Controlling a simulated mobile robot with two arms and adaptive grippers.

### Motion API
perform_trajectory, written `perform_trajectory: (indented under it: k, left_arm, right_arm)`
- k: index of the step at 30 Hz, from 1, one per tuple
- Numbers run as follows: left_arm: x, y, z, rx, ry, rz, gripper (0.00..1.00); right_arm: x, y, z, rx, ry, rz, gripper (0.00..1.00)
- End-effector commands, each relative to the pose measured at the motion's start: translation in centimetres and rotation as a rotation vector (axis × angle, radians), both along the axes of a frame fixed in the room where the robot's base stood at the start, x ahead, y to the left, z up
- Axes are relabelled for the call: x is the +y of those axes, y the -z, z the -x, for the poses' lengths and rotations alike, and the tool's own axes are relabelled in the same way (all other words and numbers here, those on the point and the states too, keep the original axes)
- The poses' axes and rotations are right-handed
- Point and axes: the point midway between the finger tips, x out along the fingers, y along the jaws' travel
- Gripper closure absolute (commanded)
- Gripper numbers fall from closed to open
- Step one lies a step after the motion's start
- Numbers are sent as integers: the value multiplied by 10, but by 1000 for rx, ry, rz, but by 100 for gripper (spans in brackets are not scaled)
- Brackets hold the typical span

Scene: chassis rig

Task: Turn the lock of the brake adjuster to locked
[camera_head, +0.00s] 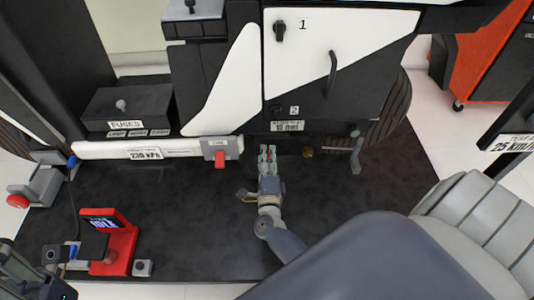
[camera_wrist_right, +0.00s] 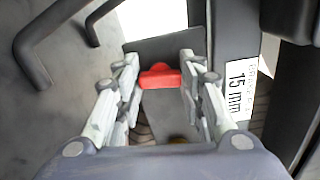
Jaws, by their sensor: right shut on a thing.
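The red lock piece (camera_wrist_right: 160,76) shows between the fingers of my right gripper in the right wrist view. My right gripper (camera_head: 267,153) is shut on it; only a small bit of red shows between the fingers in the head view. The label reading 15 mm (camera_head: 287,126) is just above and right of the gripper, and also shows in the wrist view (camera_wrist_right: 239,90). The gripper hides much of the adjuster, and I cannot read the lock's position.
The white panel (camera_head: 300,60) with a dark handle (camera_head: 330,73) rises behind. A red stand with a display (camera_head: 118,245) is at lower left.

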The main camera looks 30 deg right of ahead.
Motion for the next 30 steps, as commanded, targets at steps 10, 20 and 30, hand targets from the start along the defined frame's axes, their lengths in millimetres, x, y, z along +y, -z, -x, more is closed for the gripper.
perform_trajectory:
  k: [10, 20, 30]
  left_arm:
    - [0, -11, 0, 0, 0, 0, 68]
    - [0, -12, 0, 1, 0, -1, 68]
    - [0, -12, 0, 1, 1, 0, 68]
  right_arm:
    - [2, 0, -1, 73, -4, 118, 88]
    - [2, 0, -1, 86, -4, 141, 88]
    - [1, 0, -1, 86, -4, 141, 43]
